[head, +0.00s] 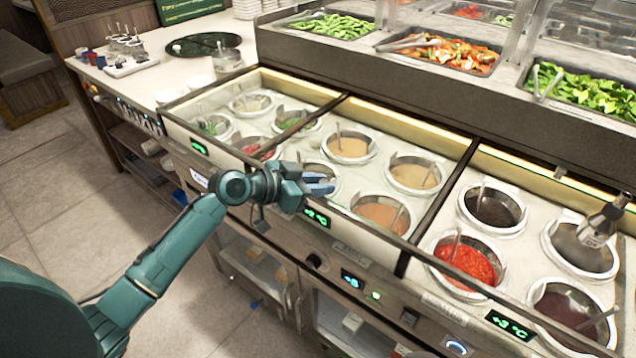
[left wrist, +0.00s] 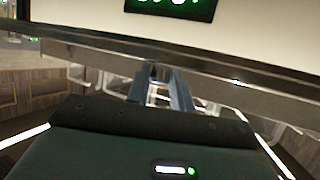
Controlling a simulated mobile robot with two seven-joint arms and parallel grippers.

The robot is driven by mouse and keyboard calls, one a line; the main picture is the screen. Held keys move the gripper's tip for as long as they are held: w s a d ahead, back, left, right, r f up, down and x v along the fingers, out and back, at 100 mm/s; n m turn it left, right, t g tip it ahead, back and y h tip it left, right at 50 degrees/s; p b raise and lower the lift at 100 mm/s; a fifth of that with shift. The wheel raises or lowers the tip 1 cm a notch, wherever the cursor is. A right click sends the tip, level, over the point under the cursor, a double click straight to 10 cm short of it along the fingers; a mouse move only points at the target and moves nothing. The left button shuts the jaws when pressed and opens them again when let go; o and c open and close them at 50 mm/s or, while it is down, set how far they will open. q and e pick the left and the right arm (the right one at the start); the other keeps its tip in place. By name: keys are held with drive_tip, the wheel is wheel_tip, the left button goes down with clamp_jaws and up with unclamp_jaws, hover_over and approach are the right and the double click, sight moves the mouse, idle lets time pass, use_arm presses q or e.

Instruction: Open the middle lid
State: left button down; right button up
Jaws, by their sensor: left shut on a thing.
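The middle section of the sauce counter holds several round wells of tan and orange-brown sauce. Its clear lid (head: 378,160) seems to lie over them, bounded by dark side bars, though the glass is hard to make out. My left gripper (head: 320,184) is at the front left of this section, just above the green display (head: 316,216). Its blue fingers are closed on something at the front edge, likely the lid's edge. In the left wrist view the fingers (left wrist: 161,78) meet a dark bar below the pale panel with a green display (left wrist: 168,5). The gripped part is mostly hidden.
The left section (head: 190,150) and the right section (head: 500,240) of wells flank the middle. Trays of vegetables (head: 440,50) stand on the raised shelf behind. A metal utensil (head: 603,222) stands at the far right. The floor (head: 60,200) at left is clear.

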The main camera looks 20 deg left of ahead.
sight(331, 181)
use_arm(q)
drive_tip(key=w+b, duration=0.1)
drive_tip(key=w+d+b, duration=0.1)
drive_tip(key=w, duration=0.1)
drive_tip(key=shift+w+d+f, duration=0.1)
drive_tip(key=shift+w+f, duration=0.05)
drive_tip(key=shift+w, duration=0.15)
drive_tip(key=shift+w+d+b, duration=0.2)
drive_tip(key=shift+w+b, duration=0.1)
drive_tip(key=shift+w, duration=0.15)
use_arm(e)
drive_tip(key=shift+w+a+f, duration=0.1)
drive_tip(key=shift+a+f, duration=0.15)
drive_tip(key=shift+f, duration=0.3)
use_arm(q)
drive_tip(key=c, duration=1.2)
unclamp_jaws()
drive_tip(key=shift+c, duration=0.2)
drive_tip(key=b+v, duration=0.1)
drive_tip(key=v, duration=1.2)
use_arm(e)
drive_tip(key=shift+w+f+m+t, duration=0.15)
drive_tip(key=shift+f+m+t, duration=0.05)
drive_tip(key=shift+m+t, duration=0.1)
